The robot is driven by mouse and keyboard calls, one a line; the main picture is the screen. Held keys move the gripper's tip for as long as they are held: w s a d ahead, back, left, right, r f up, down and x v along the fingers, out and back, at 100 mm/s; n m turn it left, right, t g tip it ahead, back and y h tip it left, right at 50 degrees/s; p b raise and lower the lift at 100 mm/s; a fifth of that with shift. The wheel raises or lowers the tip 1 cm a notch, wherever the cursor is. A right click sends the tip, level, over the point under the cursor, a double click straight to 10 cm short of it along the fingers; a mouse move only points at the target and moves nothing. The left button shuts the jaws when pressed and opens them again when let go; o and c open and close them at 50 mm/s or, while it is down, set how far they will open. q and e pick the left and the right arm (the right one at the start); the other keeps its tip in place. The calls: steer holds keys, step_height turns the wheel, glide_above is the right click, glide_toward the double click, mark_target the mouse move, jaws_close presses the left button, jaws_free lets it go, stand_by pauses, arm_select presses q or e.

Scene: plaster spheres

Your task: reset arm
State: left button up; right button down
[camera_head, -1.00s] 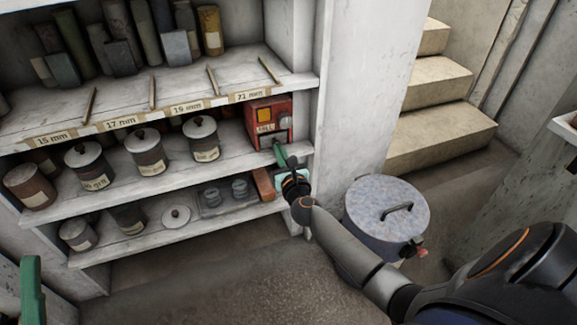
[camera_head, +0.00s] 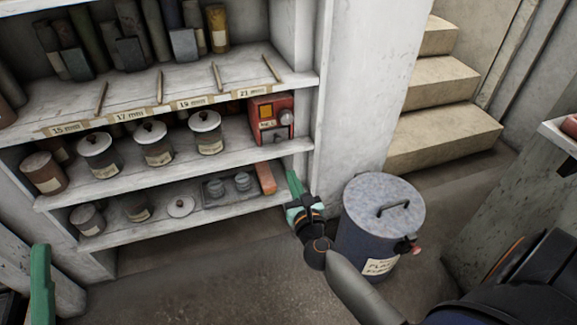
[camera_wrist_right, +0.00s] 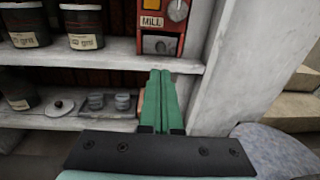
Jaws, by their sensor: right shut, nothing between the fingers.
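My right gripper (camera_head: 294,186) is shut and empty, its green fingers together in front of the right end of the lower shelf. In the right wrist view its fingers (camera_wrist_right: 159,100) lie side by side and point toward the shelves, below the red mill box (camera_wrist_right: 161,25). In the head view the red mill box (camera_head: 270,118) stands on the middle shelf, above and left of the right gripper. A green part of my left gripper (camera_head: 41,285) shows at the lower left edge; its jaw state is not clear.
A lidded blue-grey drum (camera_head: 372,240) stands on the floor just right of my right arm. Several lidded jars, such as one (camera_head: 153,144), line the middle shelf. A tray (camera_head: 213,190) with small weights sits on the lower shelf. Steps (camera_head: 440,135) rise behind the drum.

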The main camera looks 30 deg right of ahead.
steer(key=shift+s+a, duration=0.15)
steer(key=shift+s, duration=0.35)
steer(key=shift+r, duration=0.1)
